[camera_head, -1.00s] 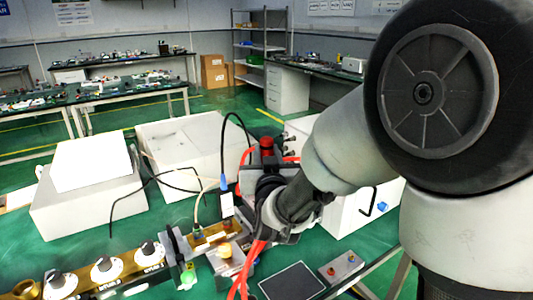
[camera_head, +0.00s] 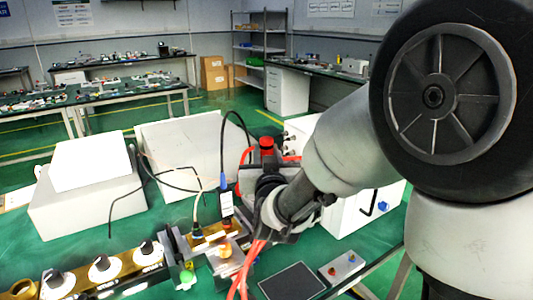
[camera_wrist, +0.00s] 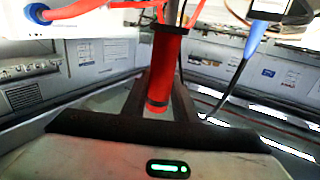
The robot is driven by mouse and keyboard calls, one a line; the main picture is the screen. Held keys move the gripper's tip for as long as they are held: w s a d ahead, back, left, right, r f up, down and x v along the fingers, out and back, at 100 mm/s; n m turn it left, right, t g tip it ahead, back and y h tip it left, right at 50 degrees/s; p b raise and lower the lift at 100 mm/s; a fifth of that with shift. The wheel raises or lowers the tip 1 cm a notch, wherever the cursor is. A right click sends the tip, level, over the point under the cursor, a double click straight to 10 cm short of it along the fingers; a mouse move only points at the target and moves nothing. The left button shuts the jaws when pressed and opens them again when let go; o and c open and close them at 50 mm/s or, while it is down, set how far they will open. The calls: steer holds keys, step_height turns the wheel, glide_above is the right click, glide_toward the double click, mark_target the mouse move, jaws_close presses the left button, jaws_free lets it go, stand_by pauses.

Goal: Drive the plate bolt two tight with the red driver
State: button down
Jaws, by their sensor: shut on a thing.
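My gripper (camera_wrist: 162,85) is shut on the red driver (camera_wrist: 168,60), with its dark fingers on both sides of the handle in the wrist view. In the head view, the driver's red end (camera_head: 267,143) stands up above my gripper (camera_head: 266,172), over the bench area near the brass waveguide parts. The driver's tip is not clear in either view. I cannot make out plate bolt two; my gripper and arm cover part of that area.
A brass block (camera_head: 208,240) and a row of white dials (camera_head: 102,269) lie to the left. A blue-ended cable (camera_head: 223,181) rises close beside my gripper. White boxes (camera_head: 88,192) stand behind. A black pad (camera_head: 292,281) and a small button box (camera_head: 342,267) are in front.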

steer(key=shift+f+b, duration=2.75)
steer(key=shift+b, duration=0.15)
steer(key=shift+f+b, duration=0.55)
steer(key=shift+b, duration=0.45)
steer(key=shift+f+b, duration=0.5)
steer(key=shift+f, duration=0.15)
stand_by(1.7)
steer(key=shift+r+p, duration=2.5)
steer(key=shift+r, duration=2.3)
